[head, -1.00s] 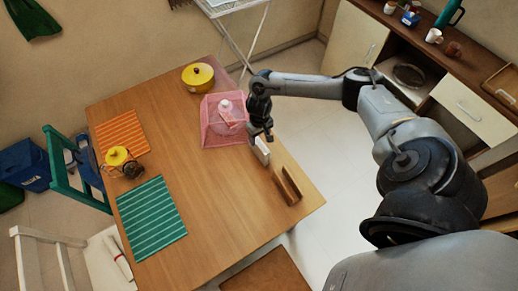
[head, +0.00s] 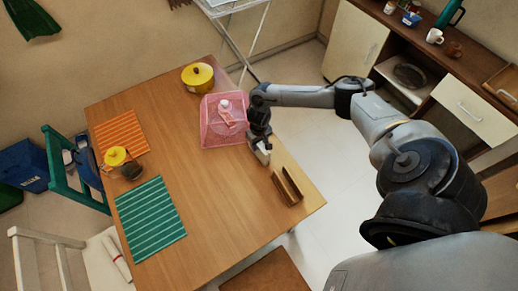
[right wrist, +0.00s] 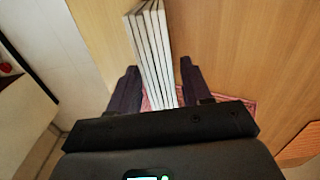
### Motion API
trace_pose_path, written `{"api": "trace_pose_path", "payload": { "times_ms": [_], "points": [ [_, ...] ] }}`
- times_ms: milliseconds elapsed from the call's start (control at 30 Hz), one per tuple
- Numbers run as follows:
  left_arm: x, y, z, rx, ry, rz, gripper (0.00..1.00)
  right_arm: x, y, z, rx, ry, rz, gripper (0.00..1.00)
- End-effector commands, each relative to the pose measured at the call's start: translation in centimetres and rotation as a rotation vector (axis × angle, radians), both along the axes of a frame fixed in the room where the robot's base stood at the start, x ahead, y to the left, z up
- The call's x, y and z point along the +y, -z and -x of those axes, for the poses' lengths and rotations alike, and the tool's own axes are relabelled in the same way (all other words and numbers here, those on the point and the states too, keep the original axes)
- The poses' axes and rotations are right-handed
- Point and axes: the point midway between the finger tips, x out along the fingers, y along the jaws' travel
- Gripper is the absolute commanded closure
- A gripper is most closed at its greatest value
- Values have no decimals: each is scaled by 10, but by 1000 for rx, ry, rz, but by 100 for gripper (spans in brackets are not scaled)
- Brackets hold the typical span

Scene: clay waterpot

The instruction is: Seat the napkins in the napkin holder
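The napkins (head: 263,156) are a thin white upright stack near the table's right edge. They also show in the right wrist view (right wrist: 150,45) as several white layers seen edge-on. My right gripper (head: 262,143) is low over the stack, with one finger on each side. In the right wrist view, my right gripper (right wrist: 158,80) shows narrow gaps between fingers and napkins, so it looks open around them. The napkin holder (head: 288,187) is a brown wooden piece with two upright walls and a slot, just below the napkins in the head view. My left gripper is not in view.
A pink mesh food cover (head: 222,121) stands close left of my right gripper. A yellow pot (head: 197,77) is at the far end. Orange (head: 122,132) and green (head: 150,219) striped mats lie on the left. The middle of the wooden table (head: 215,205) is clear.

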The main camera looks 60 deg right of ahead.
Motion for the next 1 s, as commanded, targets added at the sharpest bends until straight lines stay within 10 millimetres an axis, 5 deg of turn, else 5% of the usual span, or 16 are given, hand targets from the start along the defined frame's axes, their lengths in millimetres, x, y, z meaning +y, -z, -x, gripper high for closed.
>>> {"api": "trace_pose_path", "payload": {
  "times_ms": [300, 767, 1000],
  "points": [
    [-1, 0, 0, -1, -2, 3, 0, 0, 0, 0, 0, 0, 0, 100],
    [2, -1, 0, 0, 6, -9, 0, 0, -5, 0, -1, 0, 0, 100],
    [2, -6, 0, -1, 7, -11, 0, -1, -31, 0, -2, -1, 1, 100]
  ]
}}
